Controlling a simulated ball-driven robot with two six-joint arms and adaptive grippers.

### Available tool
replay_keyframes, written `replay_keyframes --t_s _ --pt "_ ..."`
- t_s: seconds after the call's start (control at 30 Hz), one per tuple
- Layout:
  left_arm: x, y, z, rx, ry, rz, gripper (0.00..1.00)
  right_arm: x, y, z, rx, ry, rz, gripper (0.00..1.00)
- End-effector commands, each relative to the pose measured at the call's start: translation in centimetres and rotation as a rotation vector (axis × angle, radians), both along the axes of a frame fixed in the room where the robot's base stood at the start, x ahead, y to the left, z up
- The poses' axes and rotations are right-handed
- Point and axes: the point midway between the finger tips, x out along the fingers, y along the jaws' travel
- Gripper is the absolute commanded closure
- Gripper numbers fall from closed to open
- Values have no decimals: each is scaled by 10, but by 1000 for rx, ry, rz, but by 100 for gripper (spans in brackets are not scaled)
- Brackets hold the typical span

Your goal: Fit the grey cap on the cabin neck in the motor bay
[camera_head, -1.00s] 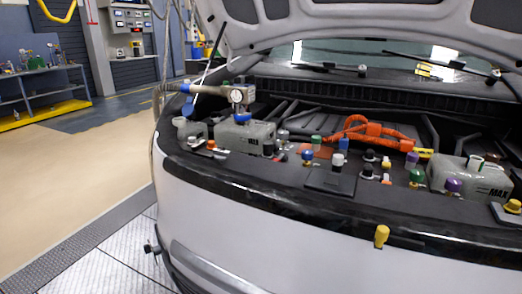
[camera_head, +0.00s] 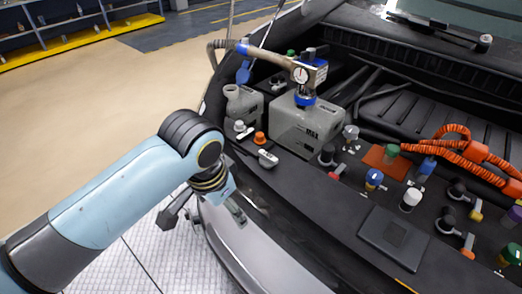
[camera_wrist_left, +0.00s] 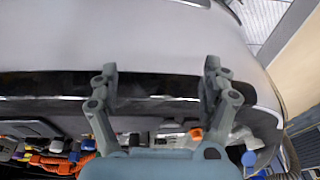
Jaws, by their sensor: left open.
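Several caps and necks stand in the motor bay, and I cannot tell for sure which are the grey cap and the cabin neck. A light grey cap (camera_head: 239,125) is at the left end of the bay, beside an orange cap (camera_head: 259,137). Another grey cap (camera_head: 351,131) stands right of the large grey tank. A small grey tank (camera_head: 235,96) at the left has a raised neck. My left gripper (camera_head: 202,216) hangs empty in front of the bumper, apart from the caps. In the left wrist view its fingers (camera_wrist_left: 160,88) are spread. My right gripper is out of view.
The large grey tank (camera_head: 305,125) carries a hose fitting with a gauge (camera_head: 300,75). Orange cables (camera_head: 470,150) and a flat black box (camera_head: 393,238) lie to the right. The car's front edge lies between my left gripper and the caps. Open floor is at left.

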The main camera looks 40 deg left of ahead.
Motion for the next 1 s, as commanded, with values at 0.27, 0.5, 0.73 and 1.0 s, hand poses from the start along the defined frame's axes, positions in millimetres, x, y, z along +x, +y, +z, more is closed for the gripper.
replay_keyframes --t_s 0.27,0.5,0.73,1.0 --pt "54 5 23 -9 48 -1 19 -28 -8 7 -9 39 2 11" --pt "119 11 47 -30 117 -1 19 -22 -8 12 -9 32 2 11" --pt "176 16 89 -63 190 -2 19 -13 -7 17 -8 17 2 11" --pt "185 17 69 -73 213 -4 19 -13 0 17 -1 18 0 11"
